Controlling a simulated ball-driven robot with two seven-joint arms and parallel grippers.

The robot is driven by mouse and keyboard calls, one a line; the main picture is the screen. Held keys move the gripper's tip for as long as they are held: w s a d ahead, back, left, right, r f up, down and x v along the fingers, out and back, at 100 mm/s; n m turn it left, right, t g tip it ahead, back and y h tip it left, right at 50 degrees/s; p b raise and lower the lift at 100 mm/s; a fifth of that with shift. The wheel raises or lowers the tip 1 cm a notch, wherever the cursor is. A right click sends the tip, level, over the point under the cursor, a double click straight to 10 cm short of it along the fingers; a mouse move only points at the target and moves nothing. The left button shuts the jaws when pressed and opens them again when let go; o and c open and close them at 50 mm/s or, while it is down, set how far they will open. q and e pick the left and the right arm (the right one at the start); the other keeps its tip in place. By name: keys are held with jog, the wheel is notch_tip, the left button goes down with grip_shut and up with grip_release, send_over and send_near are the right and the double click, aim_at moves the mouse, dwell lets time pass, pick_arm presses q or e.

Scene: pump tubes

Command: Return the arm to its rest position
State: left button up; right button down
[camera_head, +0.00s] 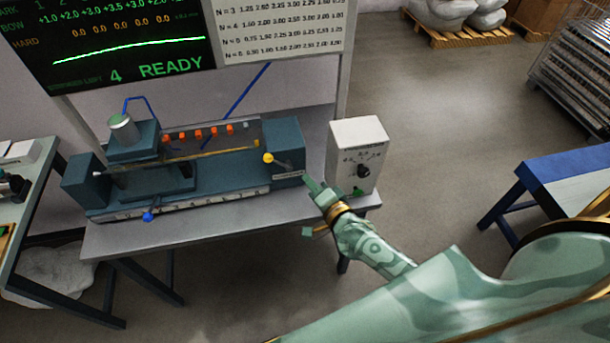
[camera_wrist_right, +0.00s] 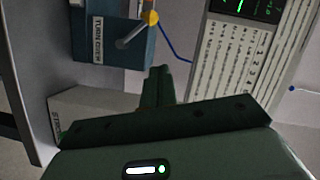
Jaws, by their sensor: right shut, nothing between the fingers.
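My right arm comes in from the lower right in the head view. Its right gripper (camera_head: 318,191) is shut and empty, at the front right of the bench, between the blue-grey machine (camera_head: 286,163) and the white dial box (camera_head: 356,150). In the right wrist view the shut fingers (camera_wrist_right: 158,84) point toward the machine's end block (camera_wrist_right: 112,40), which carries a label and a lever with a yellow knob (camera_wrist_right: 151,17). I cannot tell whether the fingers touch anything. My left gripper is not in view.
The grey bench (camera_head: 235,217) has a bare front strip. A dark screen (camera_head: 120,45) reading READY and a printed chart (camera_head: 282,28) stand behind it. A blue-topped table (camera_head: 575,165) is at right, another table (camera_head: 30,185) at left. Open floor lies between bench and blue table.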

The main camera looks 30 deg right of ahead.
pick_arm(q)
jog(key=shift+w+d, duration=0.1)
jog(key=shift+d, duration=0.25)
pick_arm(e)
jog(key=shift+w+a, duration=0.1)
jog(key=shift+a, duration=0.05)
